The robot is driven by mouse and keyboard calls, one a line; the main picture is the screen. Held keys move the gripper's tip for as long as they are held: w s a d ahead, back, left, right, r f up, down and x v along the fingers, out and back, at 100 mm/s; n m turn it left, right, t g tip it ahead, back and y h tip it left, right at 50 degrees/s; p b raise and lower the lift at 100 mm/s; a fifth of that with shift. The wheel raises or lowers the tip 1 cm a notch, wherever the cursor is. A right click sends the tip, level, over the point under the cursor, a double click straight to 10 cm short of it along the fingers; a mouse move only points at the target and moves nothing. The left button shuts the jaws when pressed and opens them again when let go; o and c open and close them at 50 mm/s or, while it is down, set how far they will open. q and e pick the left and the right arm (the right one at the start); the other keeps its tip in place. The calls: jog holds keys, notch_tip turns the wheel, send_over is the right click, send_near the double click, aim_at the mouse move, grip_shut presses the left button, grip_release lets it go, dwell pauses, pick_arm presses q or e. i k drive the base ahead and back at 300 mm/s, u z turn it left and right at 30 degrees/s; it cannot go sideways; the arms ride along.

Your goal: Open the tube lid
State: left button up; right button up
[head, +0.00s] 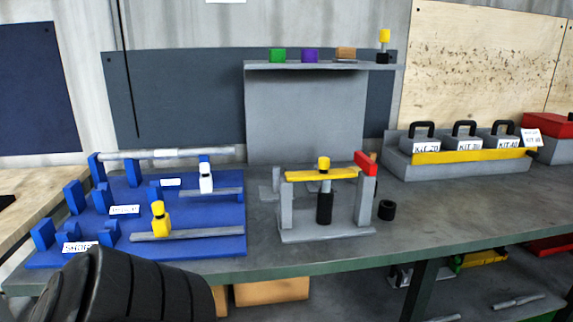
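A grey fixture (287,210) stands near the middle of the bench. A yellow bar (300,176) lies across its two posts, with a red block (366,163) at the right post's top. A dark upright cylinder (324,208) stands below the bar, with a grey stem above it. A yellow knob (323,163) shows at the top of the bar. I cannot tell for sure which part is the tube lid. Neither gripper is in view; a black part at the lower left looks like my arm.
A short black cylinder (387,210) stands right of the fixture. A blue rack (126,249) with rods and labels is at the left. A shelf (300,65) with small blocks is behind. A grey tray (400,168) with kit weights is at the right. The front right bench is clear.

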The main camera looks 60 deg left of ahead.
aim_at(324, 173)
jog(key=u, duration=1.7)
